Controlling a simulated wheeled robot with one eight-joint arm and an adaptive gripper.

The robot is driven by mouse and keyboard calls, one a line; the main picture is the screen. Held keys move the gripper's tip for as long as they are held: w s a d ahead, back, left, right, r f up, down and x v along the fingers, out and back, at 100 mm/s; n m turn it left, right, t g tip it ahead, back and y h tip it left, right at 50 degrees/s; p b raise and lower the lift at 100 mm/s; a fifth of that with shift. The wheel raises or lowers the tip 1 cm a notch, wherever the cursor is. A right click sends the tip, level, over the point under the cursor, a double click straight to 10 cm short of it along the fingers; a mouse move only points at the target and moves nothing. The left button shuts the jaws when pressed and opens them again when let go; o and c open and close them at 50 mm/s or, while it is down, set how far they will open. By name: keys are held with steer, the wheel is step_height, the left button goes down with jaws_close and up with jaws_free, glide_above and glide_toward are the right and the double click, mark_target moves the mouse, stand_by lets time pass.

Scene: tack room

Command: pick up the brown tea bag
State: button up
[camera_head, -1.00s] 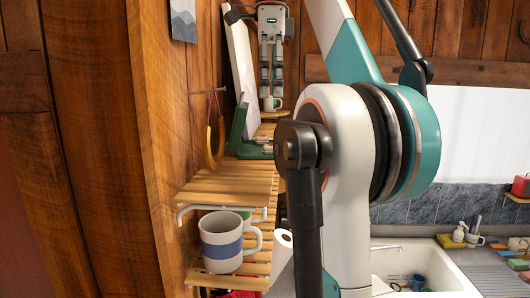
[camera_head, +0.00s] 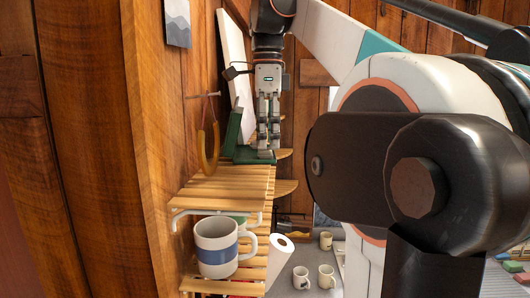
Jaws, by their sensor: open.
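I cannot pick out the brown tea bag; it may be hidden or too small to tell. My gripper (camera_head: 268,148) points down over the far part of the slatted wooden shelf (camera_head: 228,184). Its two fingers are open, with a narrow gap between them. The fingertips are close to the base of a green stand (camera_head: 232,137); I cannot tell whether they touch it. Nothing shows clearly between the fingers, and what lies right beneath them is hidden.
A white mug with a blue band (camera_head: 216,247) stands on the lower slats in front. A curved tan item (camera_head: 208,148) hangs on the wooden wall. A paper roll (camera_head: 280,258) and small mugs (camera_head: 326,278) are at right. My arm blocks much of the right side.

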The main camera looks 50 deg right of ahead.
mark_target(267, 154)
steer(key=shift+f, duration=1.2)
steer(key=c, duration=0.3)
steer(key=c, duration=0.4)
